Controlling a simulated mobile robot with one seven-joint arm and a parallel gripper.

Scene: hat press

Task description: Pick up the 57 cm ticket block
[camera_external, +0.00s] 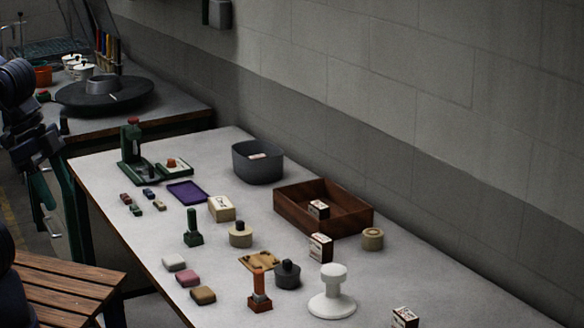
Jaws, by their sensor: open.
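Three small dark-sided blocks with pale, printed faces look like ticket blocks. One block (320,247) stands on the table in front of the wooden tray, another block (318,209) is inside the tray, and a third block (404,317) is at the bottom right, partly cut by the frame edge. Their print is too small to read, so I cannot tell which is 57 cm. My gripper (36,155) is at the left edge, dark and hard to make out, beyond the table's left side and well away from these blocks. It is open, with nothing visible in it.
The brown wooden tray (287,209) and a grey tub (258,168) stand toward the wall. A white stand (332,297), a black weight (287,275) and an orange-brown stamp (260,292) crowd the front. A slatted wooden seat (68,290) is at lower left. The right table strip is fairly clear.

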